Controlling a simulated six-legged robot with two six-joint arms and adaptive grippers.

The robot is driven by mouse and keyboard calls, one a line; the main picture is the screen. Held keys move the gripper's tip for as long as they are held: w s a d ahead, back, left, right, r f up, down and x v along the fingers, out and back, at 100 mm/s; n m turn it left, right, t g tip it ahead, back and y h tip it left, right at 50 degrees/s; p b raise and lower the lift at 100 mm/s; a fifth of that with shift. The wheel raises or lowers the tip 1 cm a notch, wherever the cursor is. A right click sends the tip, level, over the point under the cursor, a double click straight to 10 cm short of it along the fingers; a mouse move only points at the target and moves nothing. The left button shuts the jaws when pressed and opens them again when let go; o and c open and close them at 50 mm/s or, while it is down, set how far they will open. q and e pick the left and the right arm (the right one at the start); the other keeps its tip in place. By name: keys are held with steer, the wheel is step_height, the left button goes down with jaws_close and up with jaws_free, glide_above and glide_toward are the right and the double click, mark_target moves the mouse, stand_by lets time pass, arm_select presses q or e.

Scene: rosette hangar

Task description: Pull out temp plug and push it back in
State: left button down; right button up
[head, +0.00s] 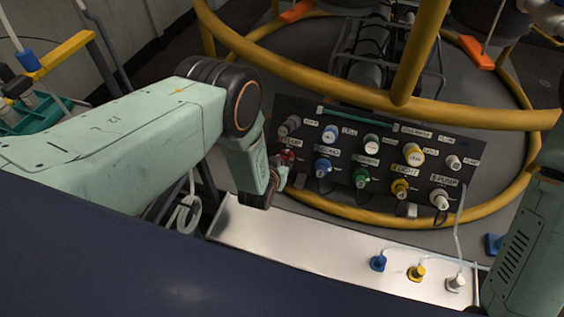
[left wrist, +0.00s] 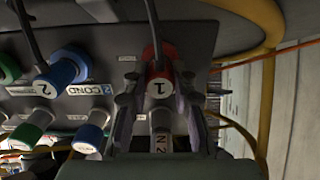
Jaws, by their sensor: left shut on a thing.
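The temp plug (head: 288,156) is red and sits at the left end of the lower row on the black panel (head: 385,143), under a label that reads TEMP. In the left wrist view the red plug (left wrist: 158,82) bears a 1 and has a dark cable. My left gripper (head: 281,170) is shut on it, with one finger on each side, as the left wrist view shows (left wrist: 158,105). The plug is at the panel face; I cannot tell how deep it is seated. My right gripper is not in view.
A blue plug (head: 323,166) labelled COND sits beside the temp plug, with green, yellow and white ones further right. A pale shelf (head: 300,245) below carries loose blue (head: 378,263), yellow (head: 416,272) and white (head: 455,283) plugs. A yellow rail (head: 330,82) crosses above the panel.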

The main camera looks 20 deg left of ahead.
arm_select(q)
steer(key=c, duration=1)
jaws_free()
steer(key=shift+s, duration=0.1)
steer(key=v, duration=1.2)
